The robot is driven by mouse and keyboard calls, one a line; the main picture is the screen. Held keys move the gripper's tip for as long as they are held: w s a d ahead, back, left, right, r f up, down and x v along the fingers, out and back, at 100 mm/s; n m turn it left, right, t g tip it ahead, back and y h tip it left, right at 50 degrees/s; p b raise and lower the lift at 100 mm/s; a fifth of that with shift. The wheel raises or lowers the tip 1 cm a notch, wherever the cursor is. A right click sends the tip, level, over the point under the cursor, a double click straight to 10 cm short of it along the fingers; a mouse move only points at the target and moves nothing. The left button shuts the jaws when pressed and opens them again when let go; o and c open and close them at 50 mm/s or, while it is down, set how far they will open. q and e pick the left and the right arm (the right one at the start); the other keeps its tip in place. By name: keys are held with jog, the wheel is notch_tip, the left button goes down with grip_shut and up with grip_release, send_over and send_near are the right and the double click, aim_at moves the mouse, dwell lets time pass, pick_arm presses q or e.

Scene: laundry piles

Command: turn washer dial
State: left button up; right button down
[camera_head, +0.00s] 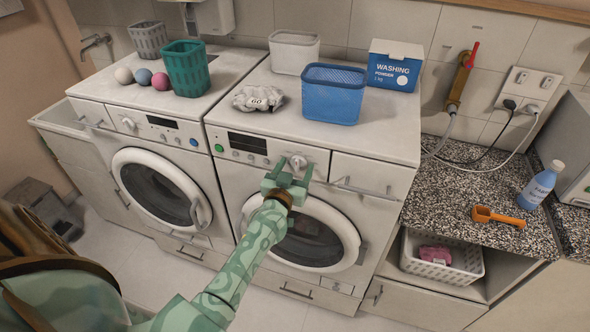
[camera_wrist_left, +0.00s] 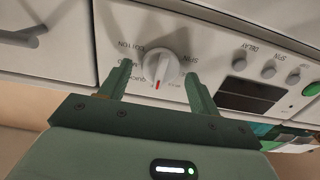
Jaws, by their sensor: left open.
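The washer dial (camera_head: 298,161) is a round white knob on the control panel of the right-hand washing machine (camera_head: 234,191). In the left wrist view the dial (camera_wrist_left: 160,68) shows a raised grip bar with a red mark, among printed labels such as "COTTON" and "SPIN". My left gripper (camera_head: 288,172) is open in front of the panel. In the wrist view its two green fingers (camera_wrist_left: 158,82) stand on either side of the dial, with a gap visible on each side. My right gripper is not in view.
A second washer (camera_head: 160,180) stands to the left. On top of the machines are a green basket (camera_head: 187,70), a blue basket (camera_head: 333,95), a grey cloth (camera_head: 258,98) and a washing powder box (camera_head: 395,66). A drawer handle (camera_head: 356,189) sticks out right of the dial.

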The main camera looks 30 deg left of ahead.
pick_arm(q)
jog(key=c, duration=0.9)
jog(key=shift+c, duration=0.2)
jog(key=shift+n, duration=0.4)
jog(key=n+p, duration=0.1)
jog(key=n, duration=0.2)
jog(key=shift+a+r+p, duration=0.1)
jog(key=shift+p, duration=0.25)
jog(key=n, duration=0.3)
jog(key=shift+n+p, duration=0.3)
jog(key=shift+p, duration=0.1)
jog(key=n, duration=0.4)
jog(key=shift+a, duration=0.1)
jog(key=shift+f+n, duration=0.15)
jog(key=shift+n, duration=0.9)
jog(key=shift+f+n, duration=0.1)
jog(key=shift+n, duration=0.95)
